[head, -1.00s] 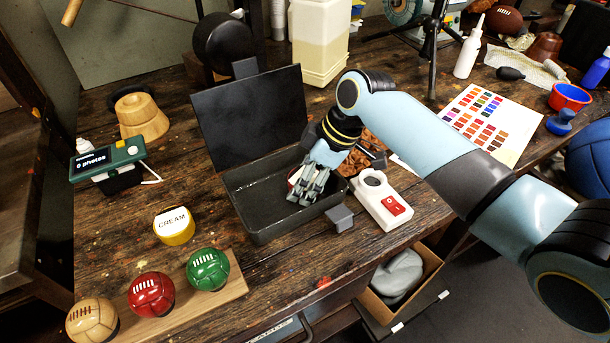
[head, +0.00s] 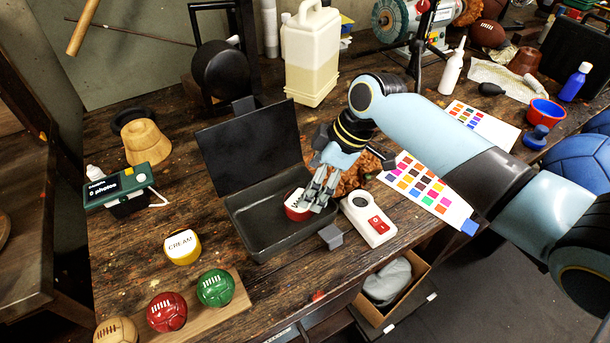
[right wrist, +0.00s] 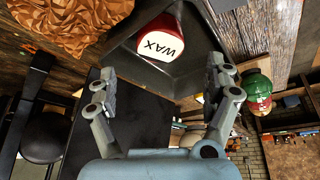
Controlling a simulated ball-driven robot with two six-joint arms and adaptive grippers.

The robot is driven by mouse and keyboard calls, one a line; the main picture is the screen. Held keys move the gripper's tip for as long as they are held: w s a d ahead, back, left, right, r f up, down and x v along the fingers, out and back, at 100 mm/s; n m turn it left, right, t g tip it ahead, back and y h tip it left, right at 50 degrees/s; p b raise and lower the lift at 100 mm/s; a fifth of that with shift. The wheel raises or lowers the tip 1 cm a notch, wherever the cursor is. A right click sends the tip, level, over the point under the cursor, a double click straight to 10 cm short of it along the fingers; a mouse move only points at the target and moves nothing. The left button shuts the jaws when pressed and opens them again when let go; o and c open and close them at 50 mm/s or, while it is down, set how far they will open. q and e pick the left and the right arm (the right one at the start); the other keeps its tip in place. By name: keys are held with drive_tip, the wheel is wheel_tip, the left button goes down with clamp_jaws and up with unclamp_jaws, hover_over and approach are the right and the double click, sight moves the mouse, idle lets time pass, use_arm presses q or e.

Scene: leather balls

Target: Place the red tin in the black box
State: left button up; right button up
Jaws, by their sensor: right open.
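The red tin (head: 297,205) has a white lid marked WAX. It sits inside the open black box (head: 262,241), toward the box's right side, partly hidden by my right gripper in the head view. The box's lid (head: 250,150) stands raised at the back. My right gripper (head: 318,193) is open, above the right part of the box, close to the tin. In the right wrist view the tin (right wrist: 160,42) lies beyond the spread fingers (right wrist: 166,88), apart from them. My left gripper is not in view.
A yellow cream tin (head: 183,248) stands left of the box. Several leather balls, including a green one (head: 215,288), rest on a board at the front left. A white device with a red switch (head: 368,220) and a grey block (head: 330,237) stand right of the box.

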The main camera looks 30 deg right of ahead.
use_arm(q)
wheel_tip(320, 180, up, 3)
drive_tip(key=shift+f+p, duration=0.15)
drive_tip(key=shift+p, duration=0.7)
use_arm(e)
drive_tip(key=v, duration=0.4)
drive_tip(key=shift+s+d+r, duration=0.15)
drive_tip(key=shift+r, duration=0.1)
